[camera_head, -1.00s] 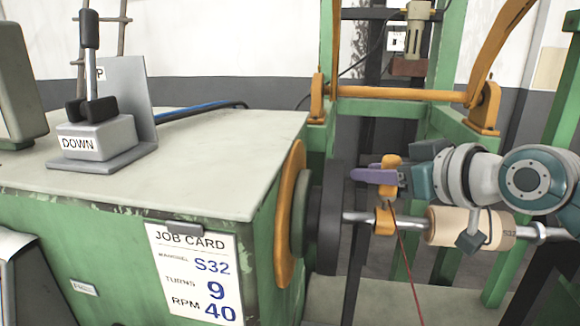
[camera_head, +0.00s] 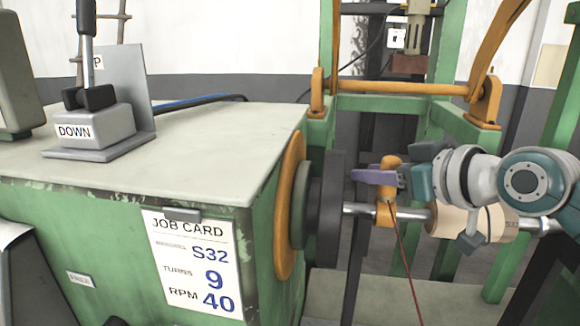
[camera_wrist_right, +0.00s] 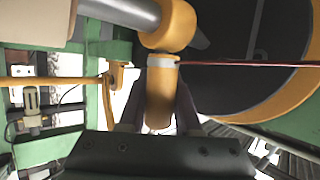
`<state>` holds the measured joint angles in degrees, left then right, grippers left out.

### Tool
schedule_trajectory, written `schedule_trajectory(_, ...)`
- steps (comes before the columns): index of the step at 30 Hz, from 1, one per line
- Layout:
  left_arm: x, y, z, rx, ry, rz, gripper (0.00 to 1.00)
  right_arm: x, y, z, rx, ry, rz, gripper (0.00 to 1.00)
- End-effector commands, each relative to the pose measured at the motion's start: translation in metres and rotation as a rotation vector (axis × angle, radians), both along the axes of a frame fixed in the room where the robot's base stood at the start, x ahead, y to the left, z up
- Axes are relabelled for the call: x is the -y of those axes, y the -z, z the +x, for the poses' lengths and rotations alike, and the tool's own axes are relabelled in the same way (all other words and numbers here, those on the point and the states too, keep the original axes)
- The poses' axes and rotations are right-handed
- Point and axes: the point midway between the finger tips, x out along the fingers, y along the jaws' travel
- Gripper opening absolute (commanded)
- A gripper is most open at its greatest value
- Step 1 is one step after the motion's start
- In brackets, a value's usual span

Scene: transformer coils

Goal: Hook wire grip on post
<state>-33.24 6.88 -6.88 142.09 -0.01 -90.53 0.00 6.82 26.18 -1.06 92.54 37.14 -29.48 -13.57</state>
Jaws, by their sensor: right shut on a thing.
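An orange wire grip (camera_head: 390,165) stands upright between the purple fingers of my right gripper (camera_head: 378,177), which is shut on it. The same grip (camera_wrist_right: 160,95) shows between my dark fingers in the right wrist view, with a pale ring at its far end. A thin red wire (camera_head: 403,245) runs from there downward. An orange collar (camera_head: 385,215) sits on the steel shaft directly below the grip. In the wrist view the grip's ringed end meets or nearly meets this collar (camera_wrist_right: 168,25); contact and any post are hard to make out. My left gripper is out of view.
The wooden mandrel (camera_head: 455,222) is on the shaft right of the collar. A dark disc and orange-rimmed wheel (camera_head: 290,205) stand close on the left. The green machine housing bears a job card (camera_head: 195,262) and a lever box marked DOWN (camera_head: 88,125).

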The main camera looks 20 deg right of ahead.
Motion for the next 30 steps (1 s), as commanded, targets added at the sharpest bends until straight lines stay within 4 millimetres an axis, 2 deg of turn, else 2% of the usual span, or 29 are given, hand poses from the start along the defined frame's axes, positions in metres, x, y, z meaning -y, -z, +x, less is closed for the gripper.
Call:
schedule_trajectory(7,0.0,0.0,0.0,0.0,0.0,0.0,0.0,0.0,0.0,0.0,0.001,0.0,0.0,0.0)
schedule_trajectory(8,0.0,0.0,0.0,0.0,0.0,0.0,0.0,0.0,0.0,0.0,0.001,0.0,0.0,0.33)
schedule_trajectory(17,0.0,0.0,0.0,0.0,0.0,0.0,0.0,0.0,0.0,0.0,0.001,0.0,0.0,0.67)
schedule_trajectory(26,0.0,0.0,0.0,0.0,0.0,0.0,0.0,-0.001,0.0,-0.002,0.0,-0.002,0.002,0.67)
schedule_trajectory(30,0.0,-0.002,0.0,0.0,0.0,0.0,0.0,0.002,-0.004,-0.014,0.0,-0.001,0.0,0.67)
